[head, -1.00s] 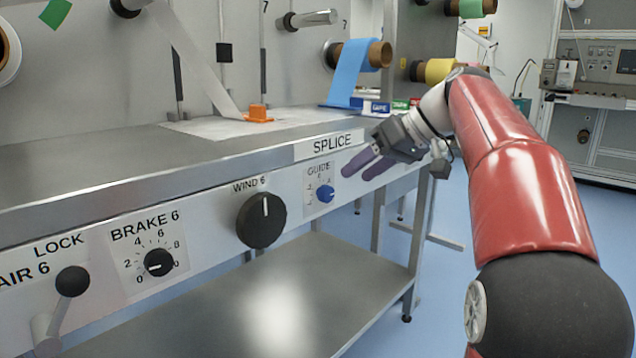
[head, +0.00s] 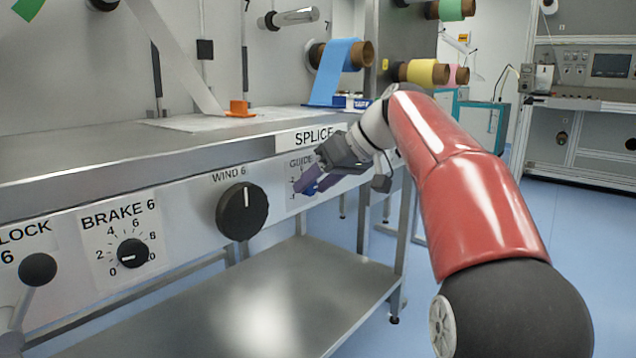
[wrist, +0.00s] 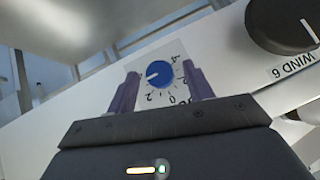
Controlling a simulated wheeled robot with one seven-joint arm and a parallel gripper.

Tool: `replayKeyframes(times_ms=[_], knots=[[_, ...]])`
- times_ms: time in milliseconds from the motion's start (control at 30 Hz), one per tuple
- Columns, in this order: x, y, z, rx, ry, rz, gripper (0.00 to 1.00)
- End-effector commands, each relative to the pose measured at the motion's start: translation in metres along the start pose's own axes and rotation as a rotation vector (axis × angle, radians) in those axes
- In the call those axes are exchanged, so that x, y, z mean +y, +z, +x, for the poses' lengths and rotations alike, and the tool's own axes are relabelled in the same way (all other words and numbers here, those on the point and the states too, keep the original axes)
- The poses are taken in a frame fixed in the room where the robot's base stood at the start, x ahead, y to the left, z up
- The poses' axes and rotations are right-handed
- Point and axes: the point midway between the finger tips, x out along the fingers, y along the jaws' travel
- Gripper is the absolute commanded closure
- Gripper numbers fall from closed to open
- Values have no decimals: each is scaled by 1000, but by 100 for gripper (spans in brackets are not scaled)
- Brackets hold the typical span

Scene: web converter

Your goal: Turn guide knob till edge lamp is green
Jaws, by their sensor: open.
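The blue guide knob (wrist: 160,73) sits on a white scale plate (wrist: 173,50) in the wrist view, its white pointer line toward the left of that picture. My gripper (wrist: 161,72) is open, with one purple finger on each side of the knob. Contact with the knob cannot be made out. In the head view my gripper (head: 307,184) is at the GUIDE plate (head: 300,164), and its fingers mostly cover the knob. I cannot make out the edge lamp in either view; a small green light shows on the dark gripper body low in the wrist view.
The black WIND 6 knob (head: 242,211) is left of the guide knob, and the BRAKE 6 knob (head: 132,253) is further left. A black-balled lock lever (head: 38,270) stands at far left. The splice table's edge (head: 180,175) runs above the panel; a steel shelf (head: 330,290) lies below.

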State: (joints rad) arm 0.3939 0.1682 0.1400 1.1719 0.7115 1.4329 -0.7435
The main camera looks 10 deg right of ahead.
Motion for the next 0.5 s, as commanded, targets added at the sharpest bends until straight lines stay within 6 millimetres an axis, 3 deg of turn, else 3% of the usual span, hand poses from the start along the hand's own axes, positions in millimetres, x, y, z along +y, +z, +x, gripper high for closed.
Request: replayKeyframes(times_ms=[33, 367, 500], knots=[[0, 0, 0, 0, 0, 0, 50], [0, 0, 0, 0, 0, 0, 93], [0, 0, -1, -1, -4, 5, 93]])
